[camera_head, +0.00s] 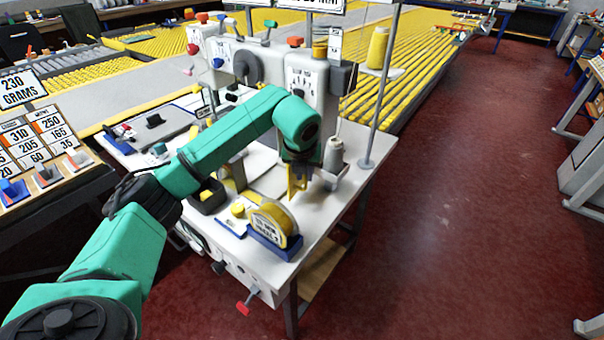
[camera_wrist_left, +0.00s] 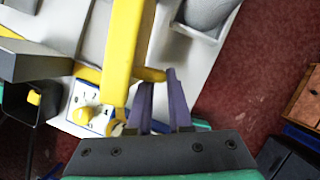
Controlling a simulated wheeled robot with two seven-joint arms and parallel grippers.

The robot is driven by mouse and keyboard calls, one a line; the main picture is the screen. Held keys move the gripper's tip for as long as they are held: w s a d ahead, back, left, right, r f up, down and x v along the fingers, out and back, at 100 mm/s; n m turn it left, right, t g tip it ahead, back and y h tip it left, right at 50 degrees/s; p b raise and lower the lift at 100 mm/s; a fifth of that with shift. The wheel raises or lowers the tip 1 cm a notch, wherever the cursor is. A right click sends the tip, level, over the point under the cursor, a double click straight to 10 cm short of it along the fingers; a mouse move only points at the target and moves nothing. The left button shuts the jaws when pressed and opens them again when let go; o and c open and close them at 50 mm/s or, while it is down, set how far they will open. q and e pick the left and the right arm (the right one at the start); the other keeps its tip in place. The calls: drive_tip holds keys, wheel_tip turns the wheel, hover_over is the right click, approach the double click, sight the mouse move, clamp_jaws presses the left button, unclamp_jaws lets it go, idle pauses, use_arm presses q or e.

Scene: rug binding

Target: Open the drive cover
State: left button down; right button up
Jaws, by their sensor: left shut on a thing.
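A yellow bar (camera_wrist_left: 126,45), which looks like part of the drive cover, runs up through the left wrist view. A short yellow handle (camera_wrist_left: 152,74) sticks out from its side. My left gripper (camera_wrist_left: 160,82) is shut on this handle, one dark finger on each side of its end. In the head view my left gripper (camera_head: 298,168) is over the right part of the white machine table (camera_head: 325,200), with yellow showing below the wrist. The arm hides much of the cover there, so how far it is open cannot be told. My right gripper is not in view.
A yellow tape roll (camera_head: 272,224) in a blue holder stands at the table's front. A black bin (camera_head: 207,197) is to its left. A grey cone spool (camera_head: 334,155) and a thin pole (camera_head: 381,90) stand to the right. Red floor (camera_head: 480,200) is clear beyond.

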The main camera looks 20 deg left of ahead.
use_arm(q)
drive_tip(key=shift+w+a+r, duration=0.1)
drive_tip(key=shift+w+r, duration=0.2)
drive_tip(key=shift+r, duration=0.2)
drive_tip(key=c, duration=0.9)
unclamp_jaws()
drive_tip(key=shift+r, duration=0.3)
drive_tip(key=v, duration=0.4)
drive_tip(key=b+v, duration=0.1)
drive_tip(key=v, duration=0.4)
drive_tip(key=s+v, duration=0.1)
drive_tip(key=v, duration=0.3)
drive_tip(key=shift+s+f, duration=0.1)
drive_tip(key=shift+f, duration=0.05)
